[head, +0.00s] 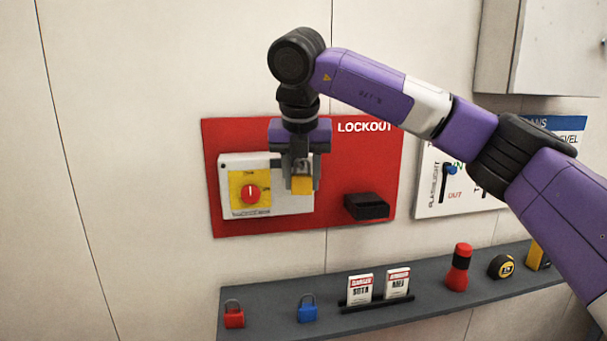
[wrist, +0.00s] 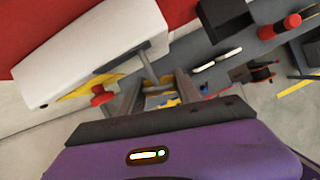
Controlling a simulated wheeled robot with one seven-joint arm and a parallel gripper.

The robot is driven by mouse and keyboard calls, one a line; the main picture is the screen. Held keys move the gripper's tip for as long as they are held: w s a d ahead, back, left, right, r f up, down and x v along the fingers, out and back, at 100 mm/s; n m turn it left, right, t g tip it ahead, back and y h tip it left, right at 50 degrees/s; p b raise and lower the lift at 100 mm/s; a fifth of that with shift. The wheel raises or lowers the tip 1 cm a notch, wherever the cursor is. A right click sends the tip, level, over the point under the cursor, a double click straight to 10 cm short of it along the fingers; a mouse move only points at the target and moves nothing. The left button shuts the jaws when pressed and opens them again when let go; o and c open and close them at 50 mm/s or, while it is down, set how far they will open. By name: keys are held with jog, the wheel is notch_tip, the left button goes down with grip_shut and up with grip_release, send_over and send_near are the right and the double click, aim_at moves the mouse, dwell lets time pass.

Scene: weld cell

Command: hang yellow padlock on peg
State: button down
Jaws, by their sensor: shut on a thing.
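My gripper (head: 303,174) points down in front of the red lockout board (head: 355,150) and is shut on the yellow padlock (head: 302,185). The padlock hangs low between the fingers, at the right end of the white switch box (head: 233,208). In the wrist view, the padlock (wrist: 161,101) shows between the fingers (wrist: 157,95), partly hidden. A grey bar with a crosspiece, seemingly the peg (wrist: 148,66), sticks out from the white box (wrist: 95,50) just beyond the fingers. In the head view my gripper hides it. I cannot tell whether the shackle touches it.
A red knob (head: 250,194) on a yellow plate is left of my gripper. A black box (head: 366,206) juts from the board at right. The grey shelf (head: 262,302) below bears a red padlock (head: 233,316), a blue padlock (head: 307,309) and two danger tags (head: 378,287).

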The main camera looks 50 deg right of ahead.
jog(key=shift+w+d+r, duration=0.1)
jog(key=shift+w, duration=0.15)
jog(key=shift+w+d+f+b, duration=0.35)
jog(key=shift+w+d+f, duration=0.05)
jog(key=shift+w+f, duration=0.2)
dwell(0.3)
jog(key=c, duration=0.8)
grip_release()
jog(key=shift+o, duration=0.2)
jog(key=b+v, duration=0.1)
jog(key=v, duration=0.6)
jog(key=shift+s+r+b, duration=0.2)
jog(key=shift+r+b, duration=0.1)
jog(key=shift+r, duration=0.05)
jog(key=shift+a, duration=0.1)
